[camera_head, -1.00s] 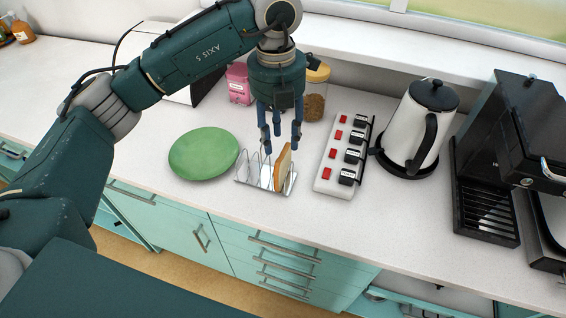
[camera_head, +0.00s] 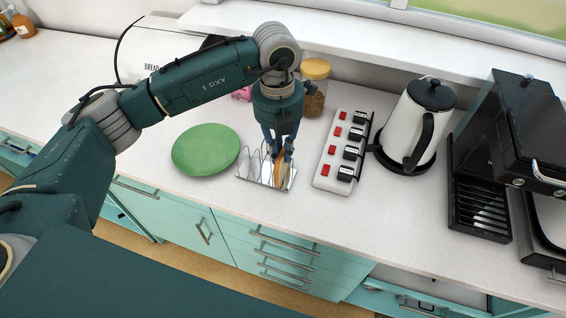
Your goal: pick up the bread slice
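The bread slice (camera_head: 281,172) stands upright in the right part of a wire toast rack (camera_head: 250,178) on the counter. My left gripper (camera_head: 282,154) points down over the rack. Its fingers have come close together and are shut on the upper part of the slice, which they partly hide. The lower part of the slice is still between the rack's wires. My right gripper is not in view.
A green plate (camera_head: 205,149) lies left of the rack. A power strip with red switches (camera_head: 341,150) is close on the right, then a kettle (camera_head: 413,128) and a black coffee machine (camera_head: 490,150). A jar (camera_head: 315,92) stands behind. The counter's front edge is near.

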